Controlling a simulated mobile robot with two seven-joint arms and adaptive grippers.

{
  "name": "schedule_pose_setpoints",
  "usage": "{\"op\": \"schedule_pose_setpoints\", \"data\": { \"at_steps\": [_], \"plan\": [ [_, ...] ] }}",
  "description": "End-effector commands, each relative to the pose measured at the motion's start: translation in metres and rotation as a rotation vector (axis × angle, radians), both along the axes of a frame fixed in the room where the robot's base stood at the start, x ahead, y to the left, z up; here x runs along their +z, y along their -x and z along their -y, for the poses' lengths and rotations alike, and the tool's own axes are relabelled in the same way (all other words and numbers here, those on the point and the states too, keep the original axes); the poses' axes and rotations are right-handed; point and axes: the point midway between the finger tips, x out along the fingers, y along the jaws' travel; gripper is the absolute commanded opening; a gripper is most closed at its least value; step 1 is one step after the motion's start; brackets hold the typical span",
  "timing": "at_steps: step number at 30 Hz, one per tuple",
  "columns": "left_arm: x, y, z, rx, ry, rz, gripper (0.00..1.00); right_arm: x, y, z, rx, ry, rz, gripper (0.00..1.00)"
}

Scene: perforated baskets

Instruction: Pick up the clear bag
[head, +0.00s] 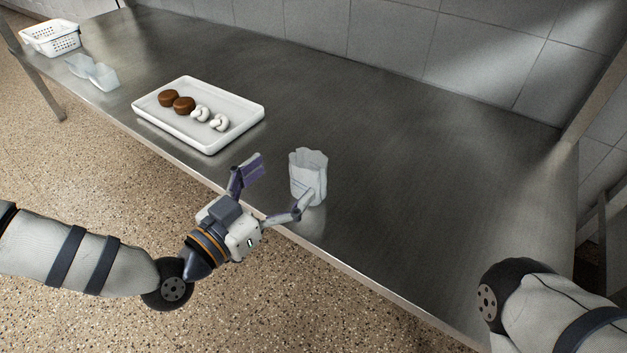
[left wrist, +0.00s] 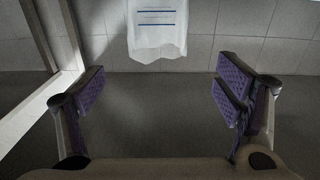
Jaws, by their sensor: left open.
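The clear bag (head: 308,172) is a pale, translucent upright bag with a crinkled top, standing near the front edge of the metal table. In the left wrist view the bag (left wrist: 157,32) shows at the top middle with blue lines on it, beyond the fingertips. My left gripper (head: 276,184) is open and empty at the table's front edge. One finger is left of the bag, and the other overlaps the bag's lower part in the head view; I cannot tell whether they touch. In the left wrist view both purple-padded fingers (left wrist: 165,88) are spread wide. My right gripper is out of frame.
A white tray (head: 238,127) with two brown and two white round pieces lies left of the bag. Clear containers (head: 92,72) and a white perforated basket (head: 52,38) stand at the far left. The table (head: 430,190) is bare right of the bag; a tiled wall runs behind.

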Motion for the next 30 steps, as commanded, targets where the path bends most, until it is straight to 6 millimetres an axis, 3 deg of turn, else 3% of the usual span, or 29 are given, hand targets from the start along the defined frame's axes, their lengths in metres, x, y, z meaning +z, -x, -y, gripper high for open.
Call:
{"op": "schedule_pose_setpoints", "data": {
  "at_steps": [12, 20, 26, 30],
  "plan": [
    [-0.005, -0.052, 0.044, -0.001, 0.001, -0.004, 0.85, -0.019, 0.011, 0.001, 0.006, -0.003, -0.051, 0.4],
    [0.0, -0.058, 0.049, -0.001, 0.0, -0.002, 0.85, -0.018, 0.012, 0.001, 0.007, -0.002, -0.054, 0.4],
    [-0.001, -0.058, 0.049, -0.001, 0.0, -0.004, 0.46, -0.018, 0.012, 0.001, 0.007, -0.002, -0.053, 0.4],
    [-0.001, -0.057, 0.049, -0.001, 0.0, -0.004, 0.46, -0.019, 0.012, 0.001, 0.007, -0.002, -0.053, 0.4]
  ]
}}
